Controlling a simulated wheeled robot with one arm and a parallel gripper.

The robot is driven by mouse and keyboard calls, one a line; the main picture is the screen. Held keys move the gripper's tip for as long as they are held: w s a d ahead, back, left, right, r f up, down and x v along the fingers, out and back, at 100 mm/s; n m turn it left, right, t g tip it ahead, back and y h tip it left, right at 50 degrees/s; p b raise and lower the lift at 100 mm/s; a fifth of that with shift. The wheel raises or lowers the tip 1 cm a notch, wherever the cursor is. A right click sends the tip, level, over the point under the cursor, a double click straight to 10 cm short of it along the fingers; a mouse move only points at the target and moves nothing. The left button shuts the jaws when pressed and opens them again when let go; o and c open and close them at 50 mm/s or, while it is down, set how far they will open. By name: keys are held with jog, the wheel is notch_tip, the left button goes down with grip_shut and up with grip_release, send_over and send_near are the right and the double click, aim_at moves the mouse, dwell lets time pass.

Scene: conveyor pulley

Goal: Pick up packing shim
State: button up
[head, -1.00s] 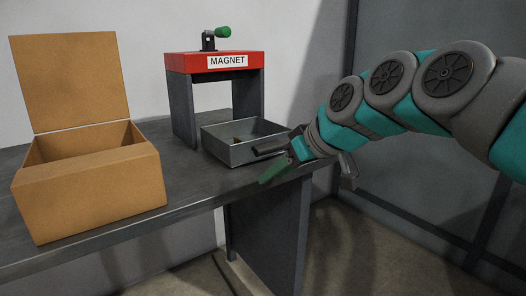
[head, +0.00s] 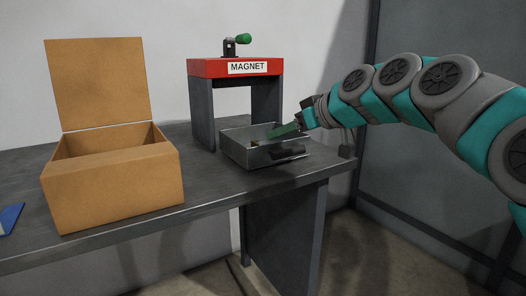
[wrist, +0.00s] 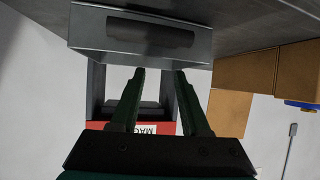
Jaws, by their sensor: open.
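No packing shim can be made out for certain; a small yellowish patch in the grey metal tray (head: 232,152) is too small to name. The tray stands on the table by the magnet stand, with a dark handle on its front wall. My gripper (head: 280,131) reaches in from the right, at the tray's right rear part, its green fingers pointing left over the opening. In the wrist view my gripper (wrist: 158,72) is open, with nothing between its two fingers. The tray (wrist: 90,28) shows there upside down, its outer wall facing the camera and its inside hidden.
A red-topped magnet stand (head: 205,68) with a green-knobbed lever stands behind the tray. An open cardboard box (head: 110,195) stands to the left, with a blue item (head: 10,218) at the far left. Table (head: 215,188) is clear between box and tray.

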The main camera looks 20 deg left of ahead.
jog(key=x, duration=0.9)
jog(key=shift+a, duration=0.1)
jog(key=shift+c, duration=0.3)
grip_shut()
jog(key=shift+s, duration=0.1)
dwell(0.8)
